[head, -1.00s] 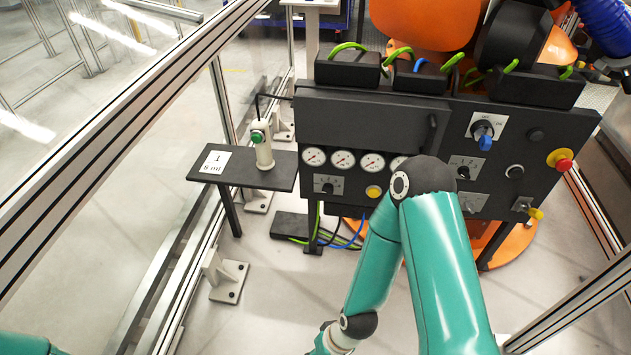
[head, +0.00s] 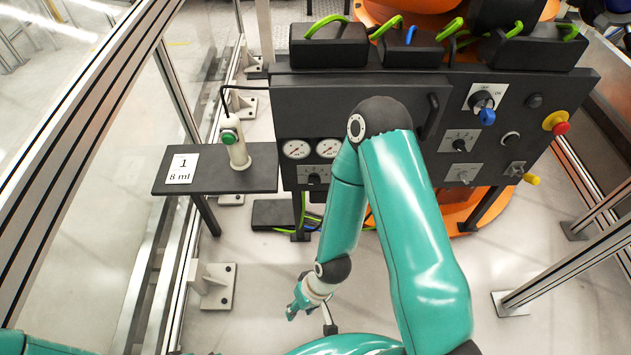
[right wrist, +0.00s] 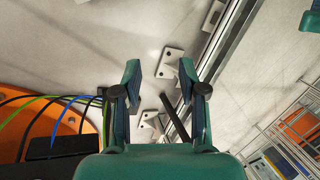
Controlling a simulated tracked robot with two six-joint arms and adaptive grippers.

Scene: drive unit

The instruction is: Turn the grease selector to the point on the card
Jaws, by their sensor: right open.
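The card (head: 182,168) reads "1" and "8 ml" and lies on a dark side shelf left of the panel. Two dials with number plates show on the black panel: one under the gauges (head: 313,177), partly cut off by my arm, and one right of my arm (head: 460,143). I cannot tell which is the grease selector, and their pointers are too small to read. My right gripper (head: 298,304) hangs low in front of the panel, apart from it. In the right wrist view it (right wrist: 160,74) is open and empty over the floor.
A white handle with a green button (head: 235,150) stands on the shelf (head: 255,172). The panel carries gauges (head: 297,149), a blue knob (head: 487,117), a red button (head: 561,127) and a yellow lever (head: 531,179). My right arm covers its middle. Frame posts (head: 560,255) bound the right.

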